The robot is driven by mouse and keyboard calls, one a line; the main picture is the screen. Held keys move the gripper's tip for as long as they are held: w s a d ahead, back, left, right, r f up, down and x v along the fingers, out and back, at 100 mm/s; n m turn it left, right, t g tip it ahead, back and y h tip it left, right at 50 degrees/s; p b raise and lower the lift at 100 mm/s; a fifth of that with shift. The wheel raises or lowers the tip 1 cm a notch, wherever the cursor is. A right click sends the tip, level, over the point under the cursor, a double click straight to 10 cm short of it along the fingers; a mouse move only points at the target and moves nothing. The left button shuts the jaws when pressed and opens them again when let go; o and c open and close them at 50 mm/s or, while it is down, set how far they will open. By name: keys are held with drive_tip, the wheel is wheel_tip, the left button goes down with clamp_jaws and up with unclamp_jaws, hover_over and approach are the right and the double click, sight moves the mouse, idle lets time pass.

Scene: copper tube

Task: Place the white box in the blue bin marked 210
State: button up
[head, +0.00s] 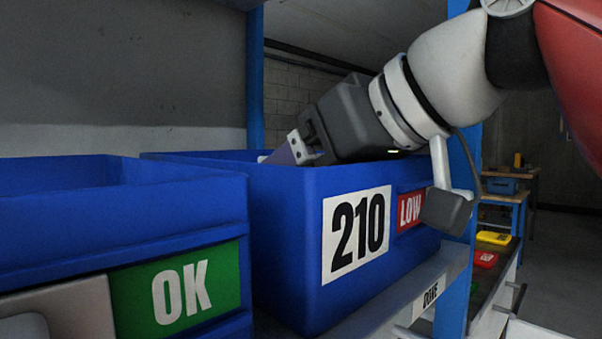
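The blue bin marked 210 (290,235) stands on a shelf in the middle of the head view, with a white 210 label and a red LOW label on its front. My gripper (299,151) reaches down over the bin's rim from the upper right, tilted to the left. Its fingertips are largely hidden behind the bin's near wall. A small pale lavender patch (279,154) shows beside the finger; I cannot tell whether it is part of the white box. No white box shows clearly, and the bin's inside is hidden.
Another blue bin (120,215) with a green OK label stands close on the left. A blue shelf post (255,80) rises behind the 210 bin. Another post (462,170) stands to its right. Yellow (493,238) and red (484,260) items lie on a surface at right.

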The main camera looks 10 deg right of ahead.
drive_tip(key=shift+f+b, duration=0.5)
drive_tip(key=shift+f, duration=0.1)
drive_tip(key=o, duration=1.3)
drive_tip(key=shift+f, duration=0.25)
drive_tip(key=shift+c, duration=0.2)
drive_tip(key=shift+r, duration=0.15)
drive_tip(key=shift+s+d+r+p, duration=0.1)
drive_tip(key=shift+r+p, duration=0.2)
drive_tip(key=shift+r, duration=0.1)
drive_tip(key=shift+s+d+r+p, duration=0.1)
drive_tip(key=shift+r+p, duration=0.2)
drive_tip(key=shift+r, duration=0.1)
drive_tip(key=p+v, duration=0.1)
drive_tip(key=v, duration=0.9)
drive_tip(key=shift+s+r+p, duration=0.1)
drive_tip(key=shift+r+p, duration=0.05)
drive_tip(key=shift+p, duration=0.15)
drive_tip(key=shift+s+d+r, duration=0.2)
drive_tip(key=shift+s+d, duration=0.1)
drive_tip(key=shift+s, duration=0.15)
